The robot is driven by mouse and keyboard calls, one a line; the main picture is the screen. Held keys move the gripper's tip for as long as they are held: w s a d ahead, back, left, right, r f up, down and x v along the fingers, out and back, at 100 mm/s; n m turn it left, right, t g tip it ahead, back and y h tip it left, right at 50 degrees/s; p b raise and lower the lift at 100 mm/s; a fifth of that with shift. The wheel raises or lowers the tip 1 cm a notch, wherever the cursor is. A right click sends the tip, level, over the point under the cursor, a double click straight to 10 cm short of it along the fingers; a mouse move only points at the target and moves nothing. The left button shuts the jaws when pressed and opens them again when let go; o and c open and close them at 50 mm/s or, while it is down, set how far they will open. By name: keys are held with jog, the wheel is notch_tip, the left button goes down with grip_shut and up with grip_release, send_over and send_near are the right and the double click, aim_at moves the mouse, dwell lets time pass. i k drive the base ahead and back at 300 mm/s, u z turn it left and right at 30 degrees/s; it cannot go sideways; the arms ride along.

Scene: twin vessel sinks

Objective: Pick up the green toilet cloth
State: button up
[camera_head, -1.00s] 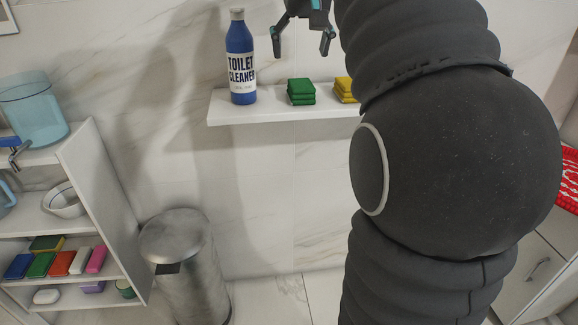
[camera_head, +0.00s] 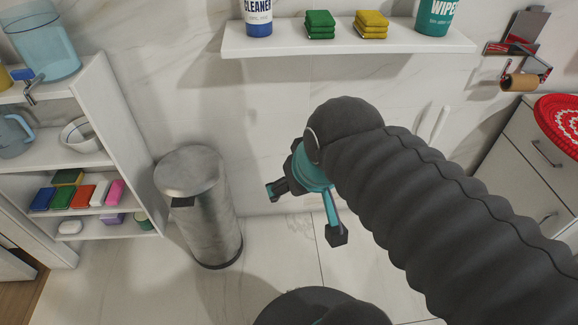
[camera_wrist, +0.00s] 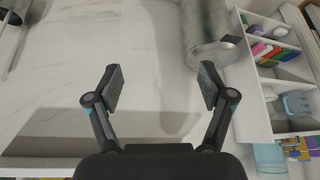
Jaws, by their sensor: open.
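The green toilet cloth (camera_head: 320,24) is a folded stack on the white wall shelf (camera_head: 350,44), between the toilet cleaner bottle (camera_head: 258,16) and a folded yellow cloth (camera_head: 371,24). My gripper (camera_head: 306,212) is well below the shelf, in front of the wall and to the right of the metal bin. Its fingers are spread and empty. I cannot make out the green cloth in the wrist view.
A teal wipes tub (camera_head: 436,16) stands at the shelf's right end. A metal bin (camera_head: 200,205) stands below, beside a white rack (camera_head: 120,150) holding several coloured sponges. A paper holder (camera_head: 520,78) and a cabinet (camera_head: 530,160) are at the right.

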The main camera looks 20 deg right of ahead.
aim_at(320, 24)
jog(key=k, duration=1.2)
jog(key=z, duration=0.95)
jog(key=i, duration=1.3)
jog(key=z, duration=0.05)
